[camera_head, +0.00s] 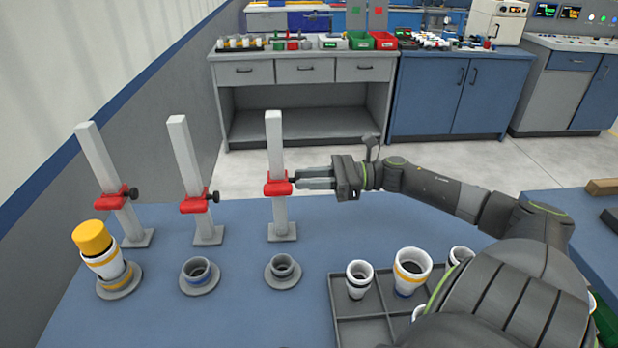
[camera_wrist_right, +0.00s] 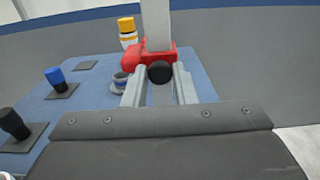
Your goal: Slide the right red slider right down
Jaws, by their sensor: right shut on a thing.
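The right red slider (camera_head: 278,187) sits about halfway up the right grey post (camera_head: 275,155), which stands upright on a square base. It also shows in the wrist view (camera_wrist_right: 134,59) with its black knob (camera_wrist_right: 159,72) facing the camera. My right gripper (camera_head: 297,181) reaches in from the right at slider height. Its two fingers (camera_wrist_right: 160,82) lie on either side of the knob and are shut on it. In the head view the knob is hidden by the fingers. My left gripper is not in view.
Two more posts carry a left red slider (camera_head: 116,198) and a middle red slider (camera_head: 200,204). In front are a yellow-topped pipe stack (camera_head: 100,260), a middle socket (camera_head: 200,276) and a right socket (camera_head: 283,271). A divided tray (camera_head: 345,334) holds pipe pieces beneath my right arm.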

